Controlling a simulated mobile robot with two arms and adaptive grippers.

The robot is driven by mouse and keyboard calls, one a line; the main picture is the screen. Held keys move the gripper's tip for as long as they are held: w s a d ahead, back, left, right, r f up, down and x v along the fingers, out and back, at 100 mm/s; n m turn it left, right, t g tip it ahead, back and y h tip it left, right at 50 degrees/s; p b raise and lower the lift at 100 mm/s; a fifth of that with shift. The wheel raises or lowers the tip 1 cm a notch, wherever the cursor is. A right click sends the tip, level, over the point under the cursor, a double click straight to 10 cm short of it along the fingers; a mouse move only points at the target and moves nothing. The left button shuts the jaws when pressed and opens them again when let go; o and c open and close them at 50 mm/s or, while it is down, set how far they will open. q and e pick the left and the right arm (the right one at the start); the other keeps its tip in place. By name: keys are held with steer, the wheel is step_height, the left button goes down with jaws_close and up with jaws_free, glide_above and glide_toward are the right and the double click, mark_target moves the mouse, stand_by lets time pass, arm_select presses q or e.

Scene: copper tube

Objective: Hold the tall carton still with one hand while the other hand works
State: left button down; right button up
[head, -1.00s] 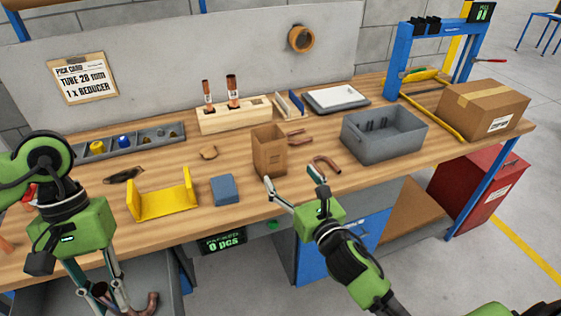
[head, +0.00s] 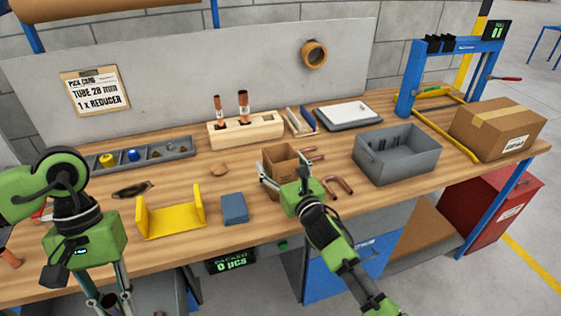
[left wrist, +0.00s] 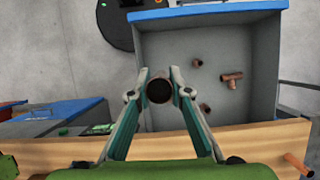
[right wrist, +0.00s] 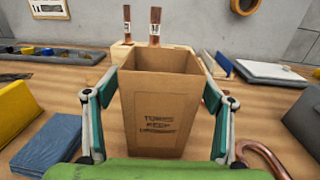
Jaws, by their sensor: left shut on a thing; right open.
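The tall carton (head: 281,157) is a brown open-topped box standing upright on the workbench. In the right wrist view the carton (right wrist: 160,112) faces me with "TUBES KEEP UPRIGHT" printed on it; its inside bottom is hidden. My right gripper (right wrist: 158,98) is open, with one finger at each side of the carton and small gaps showing. In the head view my right gripper (head: 285,174) is at the carton's front. My left gripper (left wrist: 159,92) is shut on a copper tube (left wrist: 159,87), seen end-on, above a grey bin in front of the bench.
The grey bin (left wrist: 262,70) below holds several copper fittings. On the bench (head: 190,250) are a yellow bracket (head: 172,222), a blue block (head: 234,208), a wooden rack (head: 262,132) with two tubes, a grey crate (head: 398,158) and a copper bend (head: 340,187) right of the carton.

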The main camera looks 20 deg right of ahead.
steer(key=shift+w, duration=0.25)
steer(key=shift+c, duration=0.4)
steer(key=shift+s, duration=0.1)
steer(key=c, duration=1.1)
steer(key=o, duration=1.2)
steer(key=shift+c, duration=0.2)
steer(key=s+d, duration=0.1)
steer(key=s, duration=1.1)
